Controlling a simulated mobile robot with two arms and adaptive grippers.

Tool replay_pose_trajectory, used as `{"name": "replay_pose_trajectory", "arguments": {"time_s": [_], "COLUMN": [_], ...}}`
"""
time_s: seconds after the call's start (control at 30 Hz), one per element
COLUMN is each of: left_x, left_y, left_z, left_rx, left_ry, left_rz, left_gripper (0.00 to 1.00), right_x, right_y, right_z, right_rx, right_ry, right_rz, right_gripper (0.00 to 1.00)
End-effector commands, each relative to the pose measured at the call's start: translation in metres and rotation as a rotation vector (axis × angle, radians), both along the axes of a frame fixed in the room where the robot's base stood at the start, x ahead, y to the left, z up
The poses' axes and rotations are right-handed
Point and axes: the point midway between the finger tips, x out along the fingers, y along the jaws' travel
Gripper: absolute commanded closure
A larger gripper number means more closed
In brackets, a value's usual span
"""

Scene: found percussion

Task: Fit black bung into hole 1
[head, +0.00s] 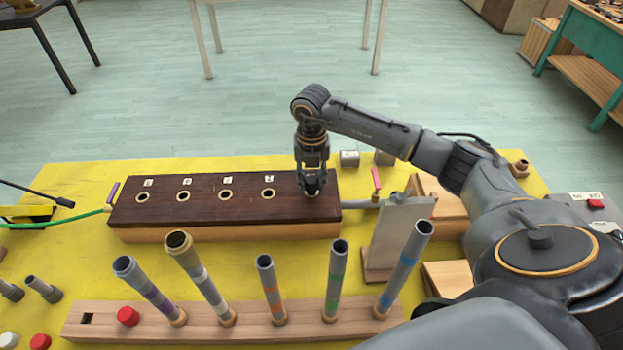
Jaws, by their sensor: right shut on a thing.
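A long dark-brown box (205,212) with a pale wooden lower edge lies on the yellow table. Its top has a row of ringed holes with small white labels, too small to read for certain. Holes show open along the row, such as the leftmost (142,197) and the one left of my gripper (268,193). My right gripper (312,191) points down over the hole at the box's right end. It is shut on a small dark thing that looks like the black bung, mostly hidden by the fingers. That hole's rim is partly covered. My left gripper is not in view.
Several upright tubes with coloured bands stand in a wooden rack (245,322) in front of the box. A red cap (128,316) sits at its left. A grey upright plate (398,235) stands right of the box. A green hose (50,224) joins its left end.

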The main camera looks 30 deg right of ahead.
Motion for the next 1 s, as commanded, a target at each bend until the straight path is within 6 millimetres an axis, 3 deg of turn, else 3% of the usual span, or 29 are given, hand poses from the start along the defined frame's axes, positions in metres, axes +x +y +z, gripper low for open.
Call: {"name": "replay_pose_trajectory", "arguments": {"time_s": [0.53, 0.57, 0.67, 1.0], "left_x": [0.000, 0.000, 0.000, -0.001], "left_y": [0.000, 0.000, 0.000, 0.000], "left_z": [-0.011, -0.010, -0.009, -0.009], "left_rx": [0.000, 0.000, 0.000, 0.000], "left_ry": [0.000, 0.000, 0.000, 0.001], "left_rz": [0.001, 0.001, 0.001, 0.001], "left_gripper": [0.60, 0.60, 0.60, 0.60], "right_x": [0.000, 0.000, 0.000, 0.000], "right_y": [0.000, 0.000, 0.000, 0.000], "right_z": [-0.015, -0.013, -0.013, -0.011], "right_rx": [0.000, 0.000, 0.000, 0.000], "right_ry": [0.000, 0.000, 0.000, 0.000], "right_rz": [0.000, 0.000, 0.000, 0.000], "right_gripper": [1.00, 0.64, 0.44, 0.44]}}
